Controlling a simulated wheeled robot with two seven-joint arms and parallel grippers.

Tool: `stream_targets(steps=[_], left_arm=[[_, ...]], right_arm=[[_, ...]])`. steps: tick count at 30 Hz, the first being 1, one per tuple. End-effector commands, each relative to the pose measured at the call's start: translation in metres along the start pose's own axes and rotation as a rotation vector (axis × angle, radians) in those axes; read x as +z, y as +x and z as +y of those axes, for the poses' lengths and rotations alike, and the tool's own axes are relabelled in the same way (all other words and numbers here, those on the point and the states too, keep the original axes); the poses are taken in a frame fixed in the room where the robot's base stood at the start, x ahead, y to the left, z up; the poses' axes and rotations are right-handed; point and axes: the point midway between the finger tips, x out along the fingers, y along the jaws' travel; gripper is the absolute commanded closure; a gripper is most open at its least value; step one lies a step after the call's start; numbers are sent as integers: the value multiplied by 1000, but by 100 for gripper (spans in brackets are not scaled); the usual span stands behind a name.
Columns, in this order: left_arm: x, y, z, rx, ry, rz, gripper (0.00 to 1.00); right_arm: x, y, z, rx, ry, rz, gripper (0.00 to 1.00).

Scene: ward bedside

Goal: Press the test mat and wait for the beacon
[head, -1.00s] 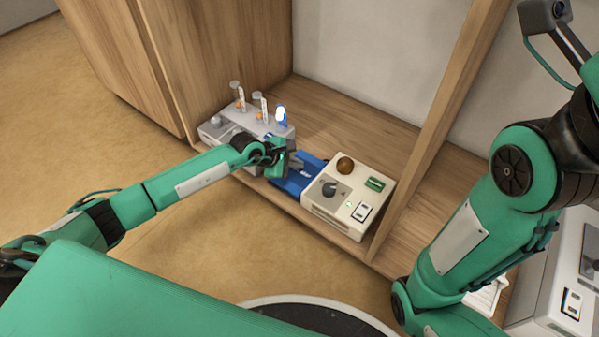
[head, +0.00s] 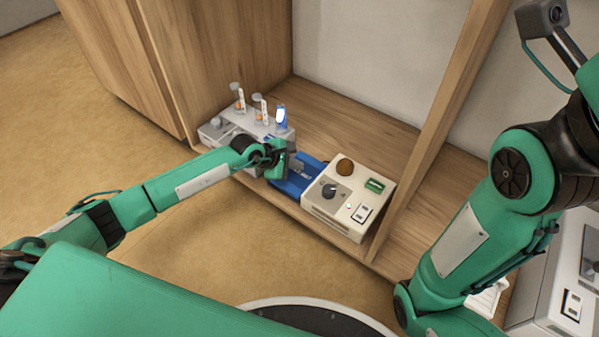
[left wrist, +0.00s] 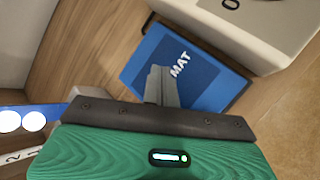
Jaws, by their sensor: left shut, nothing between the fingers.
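The blue test mat (head: 288,187) lies on the wooden shelf, left of a beige box (head: 335,223). In the left wrist view the mat (left wrist: 215,92) shows its dark panel and the word MAT. My left gripper (head: 281,172) is shut and empty over the mat. In the left wrist view its closed fingers (left wrist: 158,80) point down at the mat beside the lettering; I cannot tell whether they touch it. A brown dome (head: 345,166), possibly the beacon, sits on the beige box and looks unlit. My right gripper is not visible.
Left of the mat stands a grey unit (head: 213,133) with several capped tubes (head: 239,97) and a blue device with a bright white face (head: 281,116). A wooden upright (head: 437,130) rises right of the beige box. Another device (head: 565,290) is at the lower right.

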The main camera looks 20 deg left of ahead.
Motion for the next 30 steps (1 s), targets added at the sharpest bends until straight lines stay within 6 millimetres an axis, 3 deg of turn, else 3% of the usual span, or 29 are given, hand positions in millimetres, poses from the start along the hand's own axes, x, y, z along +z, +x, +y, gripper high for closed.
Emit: stream_targets(steps=[30], left_arm=[[-4, 6, -5, -1, 0, 1, 100]], right_arm=[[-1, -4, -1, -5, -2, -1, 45]])
